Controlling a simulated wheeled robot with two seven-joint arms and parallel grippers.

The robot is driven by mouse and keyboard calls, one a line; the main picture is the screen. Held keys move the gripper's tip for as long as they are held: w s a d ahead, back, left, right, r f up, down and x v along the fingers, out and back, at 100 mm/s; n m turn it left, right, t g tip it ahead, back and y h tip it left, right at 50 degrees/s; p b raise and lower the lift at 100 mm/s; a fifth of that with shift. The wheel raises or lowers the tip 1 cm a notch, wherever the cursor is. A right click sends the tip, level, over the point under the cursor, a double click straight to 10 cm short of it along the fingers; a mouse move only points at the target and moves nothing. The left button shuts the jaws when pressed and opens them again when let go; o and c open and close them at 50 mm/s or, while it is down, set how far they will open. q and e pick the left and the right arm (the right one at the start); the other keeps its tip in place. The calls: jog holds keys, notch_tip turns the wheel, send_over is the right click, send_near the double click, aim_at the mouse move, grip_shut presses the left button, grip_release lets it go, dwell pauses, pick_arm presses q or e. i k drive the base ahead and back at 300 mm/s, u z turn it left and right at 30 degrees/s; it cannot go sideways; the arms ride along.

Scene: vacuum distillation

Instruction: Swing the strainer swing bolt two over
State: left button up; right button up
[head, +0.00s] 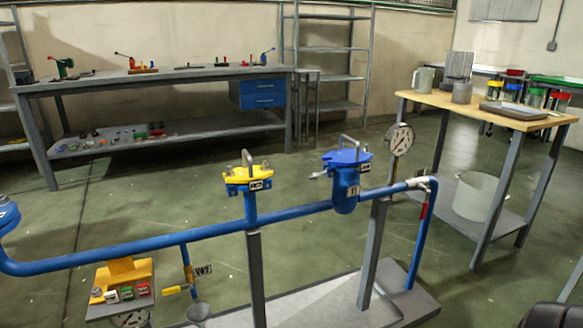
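A blue strainer (345,190) with a blue lid and a grey loop handle on top stands on the blue pipe line, right of the picture's middle. A small label is on its body. Small parts sit around the lid's rim, but they are too small to tell which is swing bolt two or how it lies. A similar yellow-topped unit (248,178) with a grey handle stands to its left on the same pipe. Neither gripper shows. A dark rounded shape at the bottom right corner may be part of my arm.
A pressure gauge (399,140) stands close right of the strainer. The blue pipe (170,245) runs across the front, on grey posts. A wooden-topped table (450,100) with jugs and jars stands right, a workbench (170,75) at the back. The floor between is clear.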

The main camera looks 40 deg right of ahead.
aim_at(326, 172)
jog(key=z, duration=0.7)
jog(key=i, duration=1.05)
jog(key=z, duration=0.95)
